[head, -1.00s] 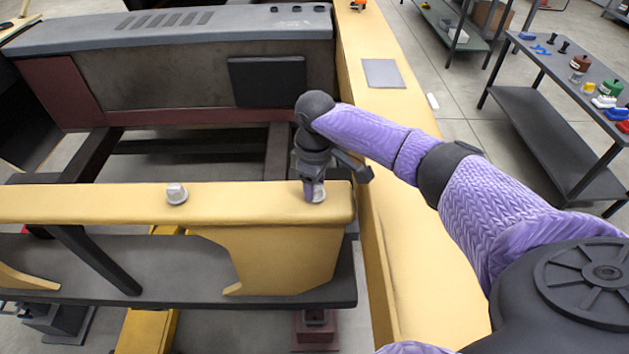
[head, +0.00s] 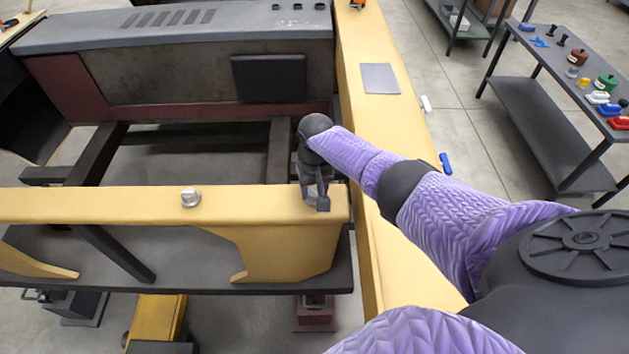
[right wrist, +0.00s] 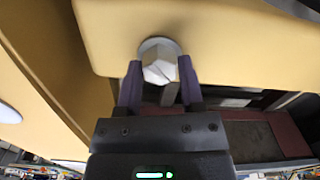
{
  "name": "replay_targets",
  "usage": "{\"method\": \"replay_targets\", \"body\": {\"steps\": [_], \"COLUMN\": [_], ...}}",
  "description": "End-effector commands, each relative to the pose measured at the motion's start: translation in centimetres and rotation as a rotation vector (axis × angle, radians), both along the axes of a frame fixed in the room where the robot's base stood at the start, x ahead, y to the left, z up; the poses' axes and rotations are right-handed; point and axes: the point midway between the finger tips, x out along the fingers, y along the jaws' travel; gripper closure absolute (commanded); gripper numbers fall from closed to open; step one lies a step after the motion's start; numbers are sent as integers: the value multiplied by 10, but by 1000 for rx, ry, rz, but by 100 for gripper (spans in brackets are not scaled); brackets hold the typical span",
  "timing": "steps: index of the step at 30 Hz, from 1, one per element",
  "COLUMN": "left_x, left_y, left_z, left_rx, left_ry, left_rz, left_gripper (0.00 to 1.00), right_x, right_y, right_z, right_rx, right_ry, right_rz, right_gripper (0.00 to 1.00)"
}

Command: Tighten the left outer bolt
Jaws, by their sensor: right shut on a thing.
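Two silver bolts sit on the top of a yellow beam (head: 110,204). One bolt (head: 190,197) stands free, to the left in the head view. My right gripper (head: 318,198) points down at the beam's right end and hides the other bolt in that view. In the right wrist view this bolt's silver hex head (right wrist: 160,62) with its round flange lies between the purple fingers of my right gripper (right wrist: 160,84), which is shut on it. The flange rests on the yellow surface. My left gripper is not in view.
A yellow rail (head: 375,175) runs along the right, beneath my right arm. A grey-topped housing (head: 170,35) stands behind the open frame. A dark cart (head: 555,75) with small coloured items stands at the far right.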

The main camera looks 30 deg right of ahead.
Motion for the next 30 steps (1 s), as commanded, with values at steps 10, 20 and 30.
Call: {"method": "replay_targets", "body": {"steps": [10, 20, 30], "left_x": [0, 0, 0], "left_y": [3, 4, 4], "left_z": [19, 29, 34], "left_rx": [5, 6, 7], "left_ry": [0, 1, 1], "left_rz": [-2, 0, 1], "left_gripper": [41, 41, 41], "right_x": [2, 2, 2], "right_y": [0, -1, -1], "right_z": [5, 4, 4], "right_rx": [1, 0, 0], "right_ry": [-7, -9, -8], "right_rz": [-327, -641, -963], "right_gripper": [100, 100, 100]}}
